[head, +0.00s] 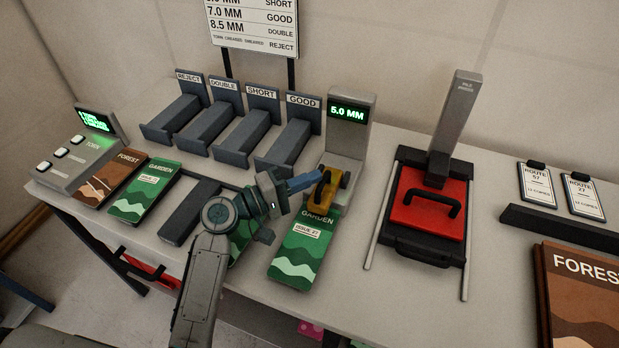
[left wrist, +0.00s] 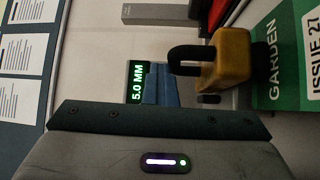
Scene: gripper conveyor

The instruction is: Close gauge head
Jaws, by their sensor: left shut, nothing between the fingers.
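The grey gauge (head: 347,140) stands at the middle of the table, its green display reading 5.0 MM. Its yellow gauge head (head: 322,191) with a dark handle sits at the top edge of a green GARDEN booklet (head: 303,250). I cannot tell whether the head presses on the booklet. The yellow head also shows in the left wrist view (left wrist: 234,58), with its black handle loop facing left. My left gripper (head: 314,179) is shut and empty, its blue fingers beside the handle on the left; contact is unclear. My right gripper is not in view.
Bins labelled REJECT, DOUBLE, SHORT and GOOD (head: 288,142) stand behind left. A button panel (head: 75,160) and FOREST (head: 112,178) and GARDEN (head: 146,192) booklets lie left. A red press with a black handle (head: 430,210) stands right. Table between gauge and press is clear.

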